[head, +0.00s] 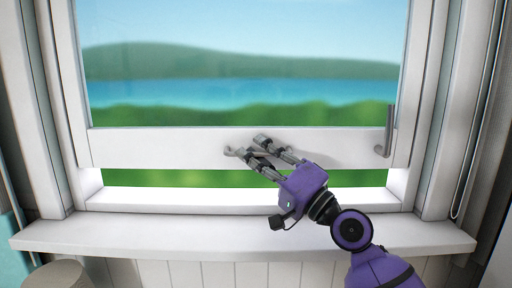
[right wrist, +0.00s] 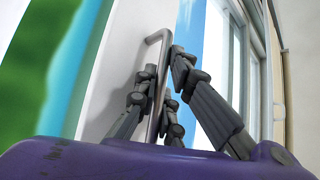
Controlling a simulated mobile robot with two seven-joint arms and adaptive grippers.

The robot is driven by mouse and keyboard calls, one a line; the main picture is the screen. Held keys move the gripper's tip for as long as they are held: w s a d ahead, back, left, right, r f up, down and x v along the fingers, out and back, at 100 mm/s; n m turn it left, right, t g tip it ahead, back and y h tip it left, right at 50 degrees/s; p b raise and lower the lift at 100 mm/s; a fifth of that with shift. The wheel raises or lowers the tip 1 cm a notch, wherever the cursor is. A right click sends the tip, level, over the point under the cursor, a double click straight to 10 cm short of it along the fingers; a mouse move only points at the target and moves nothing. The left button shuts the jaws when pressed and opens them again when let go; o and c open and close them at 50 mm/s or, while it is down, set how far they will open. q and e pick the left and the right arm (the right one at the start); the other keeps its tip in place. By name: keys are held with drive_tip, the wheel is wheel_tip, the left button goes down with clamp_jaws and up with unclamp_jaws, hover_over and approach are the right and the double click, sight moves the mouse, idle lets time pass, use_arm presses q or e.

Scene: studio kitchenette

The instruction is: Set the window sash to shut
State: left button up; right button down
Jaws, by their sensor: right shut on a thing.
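The window sash (head: 150,148) is a white frame around clear glass. It stands partly raised, with a strip of green outdoors showing between its bottom rail and the sill. My right gripper (head: 250,147) is at the middle of the bottom rail. In the right wrist view, its dark fingers (right wrist: 172,85) are closed around a thin grey metal bar handle (right wrist: 157,75) on the sash. In the head view the fingers mostly hide this handle. My left gripper is not in view.
A grey upright handle (head: 386,132) sits at the right end of the sash. The white sill (head: 180,232) runs below the opening, with a panelled wall beneath. A cord (head: 478,120) hangs at the right. A round brownish top (head: 58,274) shows at lower left.

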wheel_tip(320, 180, down, 5)
drive_tip(key=b, duration=0.3)
drive_tip(key=shift+f, duration=0.1)
drive_tip(key=c, duration=2.1)
unclamp_jaws()
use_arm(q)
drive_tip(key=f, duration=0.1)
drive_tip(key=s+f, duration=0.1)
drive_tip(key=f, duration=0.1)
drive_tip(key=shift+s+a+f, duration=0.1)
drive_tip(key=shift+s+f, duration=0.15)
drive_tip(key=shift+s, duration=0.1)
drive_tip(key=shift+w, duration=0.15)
use_arm(e)
drive_tip(key=v, duration=1.2)
drive_tip(key=shift+w+d, duration=0.1)
